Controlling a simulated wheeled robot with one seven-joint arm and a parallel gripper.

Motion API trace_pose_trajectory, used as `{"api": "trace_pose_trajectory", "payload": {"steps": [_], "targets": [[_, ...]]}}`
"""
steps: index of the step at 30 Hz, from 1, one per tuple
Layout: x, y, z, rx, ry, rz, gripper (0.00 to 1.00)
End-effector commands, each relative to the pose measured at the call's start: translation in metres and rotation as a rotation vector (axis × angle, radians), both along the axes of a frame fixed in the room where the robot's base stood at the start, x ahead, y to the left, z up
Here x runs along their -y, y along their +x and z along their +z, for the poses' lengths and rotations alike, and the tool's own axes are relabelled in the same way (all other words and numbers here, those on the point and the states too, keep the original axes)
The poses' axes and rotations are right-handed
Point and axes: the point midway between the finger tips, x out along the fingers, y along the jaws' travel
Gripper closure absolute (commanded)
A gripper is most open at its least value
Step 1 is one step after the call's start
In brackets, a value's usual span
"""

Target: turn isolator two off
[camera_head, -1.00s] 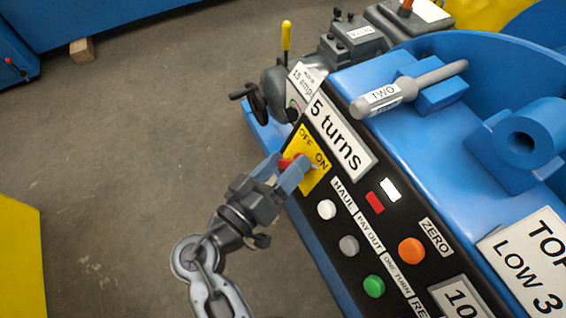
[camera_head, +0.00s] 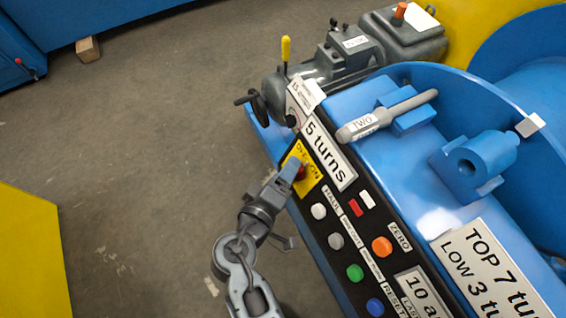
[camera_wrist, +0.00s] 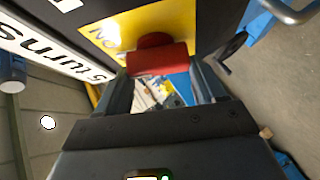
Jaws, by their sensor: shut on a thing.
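The isolator is a yellow plate (camera_head: 311,182) marked OFF and ON on the machine's black panel, with a red handle (camera_head: 301,174) at its middle. My gripper (camera_head: 293,170) is at the plate, shut on the red handle. In the head view a finger hides most of the handle, so its exact angle is hard to tell. In the wrist view the red handle (camera_wrist: 157,60) lies crosswise between my fingers (camera_wrist: 160,82), in front of the yellow plate (camera_wrist: 180,22). Part of the ON mark shows there. A "TWO" label is on a grey pin (camera_head: 400,107) above the panel.
Below the isolator are white (camera_head: 318,211), grey (camera_head: 336,241), green (camera_head: 355,273) and orange (camera_head: 382,247) buttons. A "5 turns" sign (camera_head: 329,152) is just above. A handwheel (camera_head: 257,103) and yellow-knobbed lever (camera_head: 286,50) stand beyond. The floor at left is open.

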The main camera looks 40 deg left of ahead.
Motion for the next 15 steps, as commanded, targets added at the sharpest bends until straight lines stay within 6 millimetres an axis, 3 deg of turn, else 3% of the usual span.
{"api": "trace_pose_trajectory", "payload": {"steps": [1,15], "targets": [[0.0004,-0.0001,0.0098,-0.017,-0.036,0.019,0.61],[-0.0005,0.0002,0.0069,-0.168,-0.400,0.217,0.61]]}}
